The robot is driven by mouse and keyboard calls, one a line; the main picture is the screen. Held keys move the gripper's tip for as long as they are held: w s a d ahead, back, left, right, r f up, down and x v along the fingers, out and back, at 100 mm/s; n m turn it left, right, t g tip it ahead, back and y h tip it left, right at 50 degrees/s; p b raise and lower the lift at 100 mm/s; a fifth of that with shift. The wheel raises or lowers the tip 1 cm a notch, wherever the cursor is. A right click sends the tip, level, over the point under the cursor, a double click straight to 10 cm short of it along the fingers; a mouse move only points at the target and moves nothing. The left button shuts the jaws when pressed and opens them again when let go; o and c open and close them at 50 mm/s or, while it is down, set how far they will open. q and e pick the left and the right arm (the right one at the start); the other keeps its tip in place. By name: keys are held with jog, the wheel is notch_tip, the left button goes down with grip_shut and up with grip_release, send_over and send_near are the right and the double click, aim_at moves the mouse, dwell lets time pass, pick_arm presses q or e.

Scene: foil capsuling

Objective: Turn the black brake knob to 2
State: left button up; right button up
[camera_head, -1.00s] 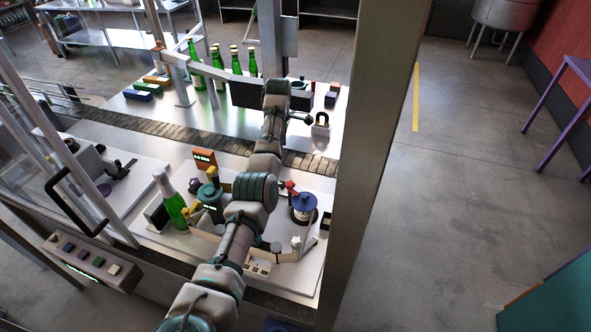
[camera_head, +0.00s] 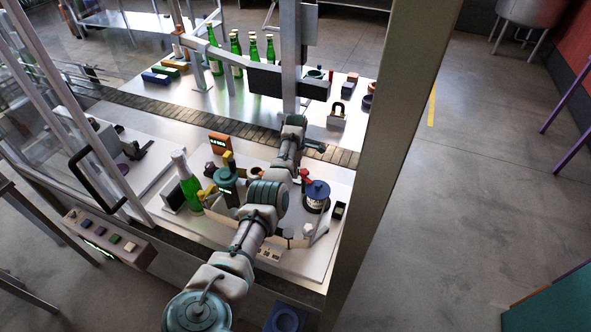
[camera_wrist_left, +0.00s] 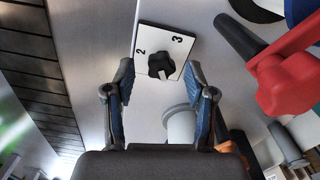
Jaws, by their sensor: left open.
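The black brake knob (camera_wrist_left: 161,66) sits on a white plate (camera_wrist_left: 149,38) in the left wrist view. The plate carries the number 2 at its left and 3 at its upper right. The knob's exact setting is hard to read. My left gripper (camera_wrist_left: 159,70) is open, its blue-padded fingers to either side of the knob in the picture. Contact with the knob does not show. In the head view my left arm reaches over the machine table, and I cannot make out the knob there. My right gripper is not in view.
A red lever (camera_wrist_left: 290,85) with a black grip is close at the right in the wrist view. In the head view a green bottle (camera_head: 190,190) stands left of my arm and a blue-topped canister (camera_head: 317,192) right of it. A metal post (camera_head: 400,130) stands at the right.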

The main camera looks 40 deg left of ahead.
pick_arm(q)
jog(key=shift+a+f, duration=0.15)
jog(key=shift+f, duration=0.2)
jog(key=shift+a, duration=0.1)
grip_shut()
